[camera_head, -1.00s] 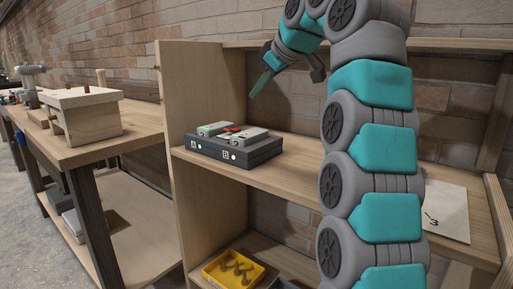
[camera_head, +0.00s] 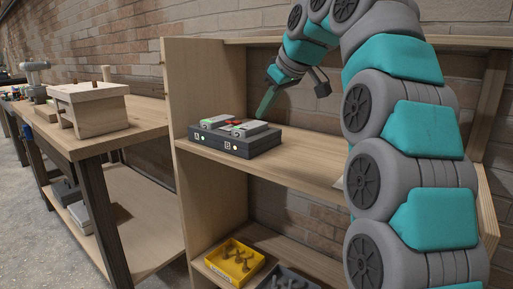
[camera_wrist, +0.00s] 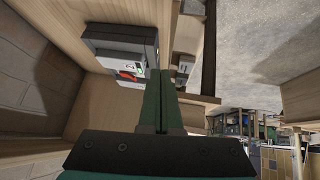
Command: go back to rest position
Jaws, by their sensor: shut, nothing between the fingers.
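My gripper (camera_head: 264,103) is at the end of my grey and teal arm, in front of the wooden shelf unit. Its green fingers are shut and empty, pointing down and left in the head view. In the wrist view the closed fingers (camera_wrist: 161,101) stand in the middle of the picture. The fingertips are close to a dark charger box (camera_head: 240,145) on the middle shelf, marked A and B, with two grey packs on top and small lights. The box also shows in the wrist view (camera_wrist: 110,38). I cannot tell the exact gap between fingers and box.
The wooden shelf (camera_head: 305,168) holds the charger. A yellow tray (camera_head: 234,265) and a grey tray (camera_head: 290,281) with small parts sit below. A workbench (camera_head: 120,130) with a wooden stand (camera_head: 90,112) is at left. My arm hides the shelf's right part.

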